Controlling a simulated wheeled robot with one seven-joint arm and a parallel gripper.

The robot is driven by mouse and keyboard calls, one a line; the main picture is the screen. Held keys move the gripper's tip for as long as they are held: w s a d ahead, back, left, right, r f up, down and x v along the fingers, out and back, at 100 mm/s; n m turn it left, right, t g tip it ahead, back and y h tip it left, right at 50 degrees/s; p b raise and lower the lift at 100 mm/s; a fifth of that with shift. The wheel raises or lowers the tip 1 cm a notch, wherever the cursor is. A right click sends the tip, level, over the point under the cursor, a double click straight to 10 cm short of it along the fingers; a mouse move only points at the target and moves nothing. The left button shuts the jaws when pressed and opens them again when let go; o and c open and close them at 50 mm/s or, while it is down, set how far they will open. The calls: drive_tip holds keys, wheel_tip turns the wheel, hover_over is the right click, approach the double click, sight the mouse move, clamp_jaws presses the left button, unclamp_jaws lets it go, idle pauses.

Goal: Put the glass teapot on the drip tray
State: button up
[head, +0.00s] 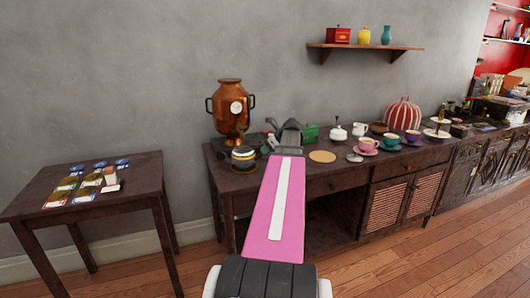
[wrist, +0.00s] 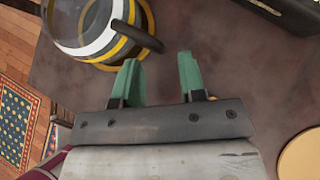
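The glass teapot (head: 243,157), with yellow, black and white bands, stands near the left end of the dark sideboard, in front of the copper urn. In the wrist view the teapot (wrist: 92,30) fills the upper left, cut by the frame edge. Its dark handle (wrist: 145,38) reaches toward my fingers. My gripper (wrist: 158,62) is open and empty, with its two green fingers apart, just short of the handle. A dark, raised-edged object (wrist: 285,12) at the upper right of the wrist view may be the drip tray; I cannot tell for sure.
The copper urn (head: 229,110) stands behind the teapot. A tan disc (head: 322,156) lies right of my arm. A side table (head: 85,215) with cards stands left, across a gap.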

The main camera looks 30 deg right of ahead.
drive_tip(key=v, duration=0.9)
drive_tip(key=shift+s+r, duration=0.15)
